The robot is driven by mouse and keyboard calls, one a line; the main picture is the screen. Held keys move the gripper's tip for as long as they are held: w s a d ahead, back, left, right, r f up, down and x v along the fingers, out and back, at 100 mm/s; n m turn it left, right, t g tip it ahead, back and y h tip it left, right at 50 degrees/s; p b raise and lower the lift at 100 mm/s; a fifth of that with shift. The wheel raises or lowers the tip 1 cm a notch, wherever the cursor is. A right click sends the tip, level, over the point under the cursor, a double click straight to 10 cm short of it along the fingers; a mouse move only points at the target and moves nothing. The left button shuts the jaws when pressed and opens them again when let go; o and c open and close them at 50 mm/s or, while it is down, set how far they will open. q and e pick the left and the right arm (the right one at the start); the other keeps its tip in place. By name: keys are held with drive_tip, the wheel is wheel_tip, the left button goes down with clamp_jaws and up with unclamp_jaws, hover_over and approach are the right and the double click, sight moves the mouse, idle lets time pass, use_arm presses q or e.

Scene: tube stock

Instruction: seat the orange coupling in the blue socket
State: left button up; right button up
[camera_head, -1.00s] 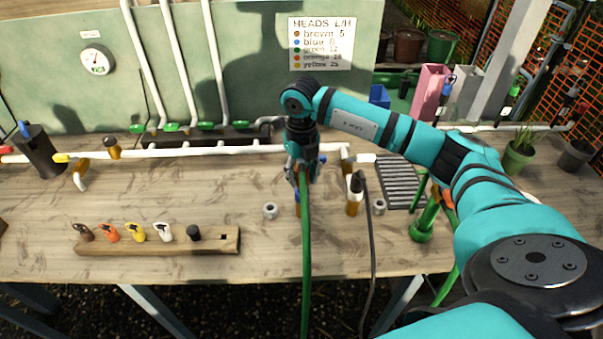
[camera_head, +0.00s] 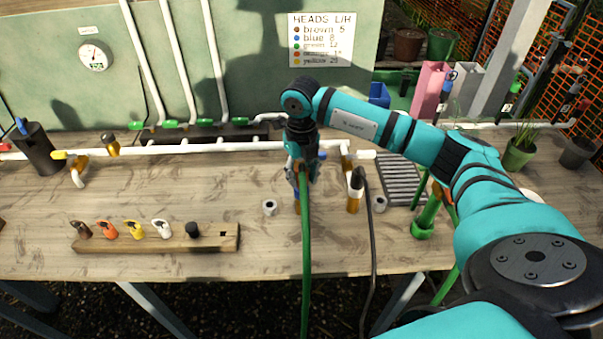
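My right gripper (camera_head: 301,180) points down over the middle of the bench, with its fingers around the end of the green hose (camera_head: 306,255). A small orange part, the coupling (camera_head: 300,168), shows at the hose's upper end between the fingers. The hose hangs from there past the front edge of the bench. A blue patch (camera_head: 322,157) shows beside the gripper at the pipe; it may be the blue socket, but my gripper and wrist hide most of that spot. I cannot tell whether coupling and socket touch. My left gripper is not in view.
A brass fitting (camera_head: 353,195) with a black hose stands close right of the gripper. Grey rings (camera_head: 270,207) lie either side. A wooden rack (camera_head: 150,245) with coloured heads sits at left. A white pipe (camera_head: 200,149) runs behind.

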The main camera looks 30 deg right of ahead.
drive_tip(key=shift+f+b, duration=0.6)
drive_tip(key=shift+f, duration=0.25)
idle(0.7)
drive_tip(key=o, duration=1.2)
